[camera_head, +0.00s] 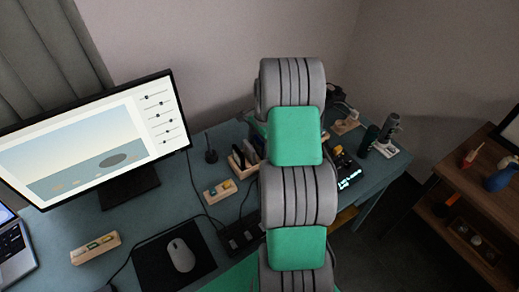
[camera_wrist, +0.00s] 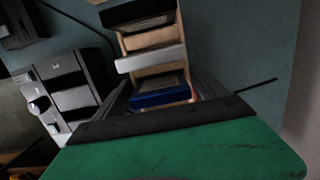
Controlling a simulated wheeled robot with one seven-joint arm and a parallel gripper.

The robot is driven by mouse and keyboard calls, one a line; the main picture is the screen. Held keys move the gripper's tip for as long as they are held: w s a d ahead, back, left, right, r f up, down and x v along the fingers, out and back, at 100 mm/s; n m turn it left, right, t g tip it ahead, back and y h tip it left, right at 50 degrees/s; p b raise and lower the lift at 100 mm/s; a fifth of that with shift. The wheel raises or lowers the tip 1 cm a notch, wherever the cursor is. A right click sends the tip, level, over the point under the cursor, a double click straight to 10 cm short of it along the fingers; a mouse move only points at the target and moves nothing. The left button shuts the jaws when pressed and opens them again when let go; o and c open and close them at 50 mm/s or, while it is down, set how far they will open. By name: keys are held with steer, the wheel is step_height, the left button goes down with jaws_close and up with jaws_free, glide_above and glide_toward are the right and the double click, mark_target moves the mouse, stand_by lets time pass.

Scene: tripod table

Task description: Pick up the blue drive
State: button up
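The blue drive (camera_wrist: 160,98) sits at the near end of a wooden rack (camera_wrist: 172,59) in the wrist view. A silver drive (camera_wrist: 150,58) and a black drive (camera_wrist: 138,13) stand farther along the same rack. My gripper (camera_wrist: 164,88) is open, with one dark finger to each side of the blue drive. I cannot tell whether the fingers touch it. The dark bar of my gripper hides the drive's lower part. In the head view, the rack (camera_head: 243,158) shows just left of my arm, which hides my gripper, and I cannot make out the blue drive there.
A dark device with a light face (camera_wrist: 68,90) stands left of the rack. On the desk are a monitor (camera_head: 90,135), a mouse (camera_head: 181,255), and wooden holders with small sticks (camera_head: 219,191) (camera_head: 95,248). A lit device (camera_head: 347,172) is right of my arm.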

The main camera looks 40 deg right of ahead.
steer(key=c, duration=1.3)
steer(key=shift+c, duration=0.6)
steer(key=shift+r, duration=0.15)
